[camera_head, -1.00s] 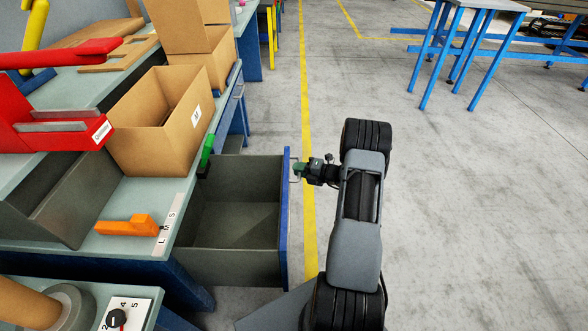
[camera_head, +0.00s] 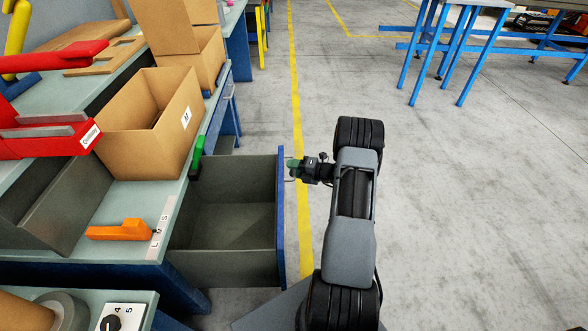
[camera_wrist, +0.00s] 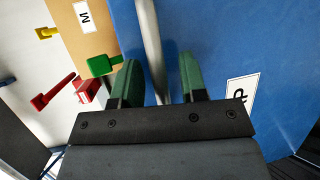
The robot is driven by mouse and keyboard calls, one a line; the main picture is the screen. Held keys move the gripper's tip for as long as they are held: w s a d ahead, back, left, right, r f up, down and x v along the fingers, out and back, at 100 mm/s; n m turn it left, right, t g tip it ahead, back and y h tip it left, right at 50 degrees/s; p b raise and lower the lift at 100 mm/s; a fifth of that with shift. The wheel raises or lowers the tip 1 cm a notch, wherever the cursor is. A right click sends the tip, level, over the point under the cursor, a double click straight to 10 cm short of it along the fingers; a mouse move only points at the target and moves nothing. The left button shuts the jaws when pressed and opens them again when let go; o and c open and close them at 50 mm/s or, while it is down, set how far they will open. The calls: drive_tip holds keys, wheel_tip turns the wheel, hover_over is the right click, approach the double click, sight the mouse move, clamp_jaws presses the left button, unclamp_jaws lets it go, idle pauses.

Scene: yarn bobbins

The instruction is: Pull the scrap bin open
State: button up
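The scrap bin (camera_head: 235,268) is a grey drawer with a blue front (camera_head: 281,215), pulled far out from under the bench on the left. Its inside looks empty. Its metal bar handle (camera_wrist: 152,45) runs between the two green fingers of my gripper (camera_wrist: 160,80) in the wrist view. The fingers stand apart around the bar, with a visible gap on the right finger's side. In the head view my gripper (camera_head: 293,166) is at the handle on the outer side of the blue front.
A cardboard box marked M (camera_head: 140,125), a green lever (camera_head: 197,157), an orange piece (camera_head: 120,230) and a red tool (camera_head: 50,140) are on the bench. Open floor (camera_head: 450,200) lies to the right. Blue-legged tables (camera_head: 440,50) stand at the back.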

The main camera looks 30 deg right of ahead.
drive_tip(key=p+v, duration=0.2)
drive_tip(key=v, duration=1.1)
drive_tip(key=shift+s+d, duration=0.2)
drive_tip(key=shift+s, duration=0.15)
drive_tip(key=s+a+f+n+g, duration=0.3)
drive_tip(key=s+a+n+g, duration=0.1)
drive_tip(key=n, duration=0.5)
drive_tip(key=s+a+r+n+g+h+p, duration=0.1)
drive_tip(key=s+a+r+n+g+p, duration=0.2)
drive_tip(key=r+n, duration=0.4)
drive_tip(key=s+a+r+n+g+h+p, duration=0.1)
drive_tip(key=a+r+n+g+p, duration=0.3)
drive_tip(key=n, duration=0.5)
drive_tip(key=s+a+r+n+h+p, duration=0.1)
drive_tip(key=a+r+n+h+p, duration=0.1)
drive_tip(key=a+r+n+p, duration=0.2)
drive_tip(key=s+a+r+n+t+h+p, duration=0.1)
drive_tip(key=a+r+n+p, duration=0.4)
drive_tip(key=r, duration=1.3)
drive_tip(key=s+a+r+n+t+h+p, duration=0.1)
drive_tip(key=s+a+r+n+h+p, duration=0.1)
drive_tip(key=a+r+n+h+p, duration=0.2)
drive_tip(key=a+r+n, duration=0.3)
drive_tip(key=r+n, duration=0.4)
drive_tip(key=shift+s+a+r+n+h, duration=0.25)
drive_tip(key=shift+s+a+n+h, duration=0.05)
drive_tip(key=shift+a+h, duration=0.1)
drive_tip(key=shift+d, duration=0.1)
